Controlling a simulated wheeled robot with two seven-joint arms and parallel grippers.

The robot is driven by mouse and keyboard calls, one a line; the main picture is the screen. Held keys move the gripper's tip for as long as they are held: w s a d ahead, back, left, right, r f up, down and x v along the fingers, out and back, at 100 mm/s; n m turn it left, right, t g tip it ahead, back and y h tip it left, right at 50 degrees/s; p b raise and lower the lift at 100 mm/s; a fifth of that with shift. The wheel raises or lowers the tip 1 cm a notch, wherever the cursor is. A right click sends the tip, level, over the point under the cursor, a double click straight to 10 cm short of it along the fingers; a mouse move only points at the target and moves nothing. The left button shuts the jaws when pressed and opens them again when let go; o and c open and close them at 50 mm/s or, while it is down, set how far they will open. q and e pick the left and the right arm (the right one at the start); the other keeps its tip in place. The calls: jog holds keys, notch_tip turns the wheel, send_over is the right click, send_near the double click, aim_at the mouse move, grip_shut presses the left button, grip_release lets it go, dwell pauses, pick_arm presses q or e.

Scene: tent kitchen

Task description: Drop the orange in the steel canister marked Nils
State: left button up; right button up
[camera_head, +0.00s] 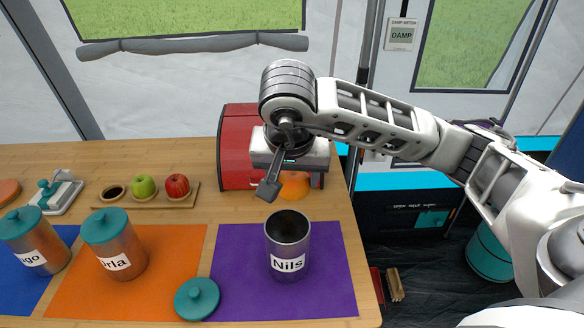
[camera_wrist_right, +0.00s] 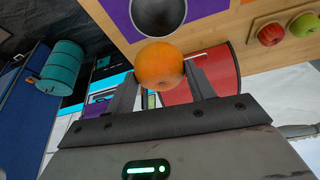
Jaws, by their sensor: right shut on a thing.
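The orange (camera_head: 295,185) is held by my right gripper (camera_head: 280,183) in front of the red appliance, partly hidden by a finger in the head view. In the right wrist view the orange (camera_wrist_right: 159,66) sits between the two fingertips. The steel canister marked Nils (camera_head: 288,248) stands upright and open on the purple mat (camera_head: 332,262), nearer to me than the gripper. Its round opening (camera_wrist_right: 158,14) shows in the right wrist view beyond the orange. A teal lid (camera_head: 197,298) lies left of the canister. My left gripper is out of view.
Two teal-lidded canisters (camera_head: 118,250) (camera_head: 36,245) stand on orange and blue mats to the left. A wooden tray (camera_head: 150,200) holds a green apple (camera_head: 144,186) and a red apple (camera_head: 177,185). A red appliance (camera_head: 236,150) stands behind the gripper. The table's right edge is close to the canister.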

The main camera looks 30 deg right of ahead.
aim_at(293, 190)
notch_tip(293, 190, down, 3)
jog(key=shift+r+b, duration=0.2)
jog(key=shift+b, duration=0.4)
jog(key=shift+f, duration=0.45)
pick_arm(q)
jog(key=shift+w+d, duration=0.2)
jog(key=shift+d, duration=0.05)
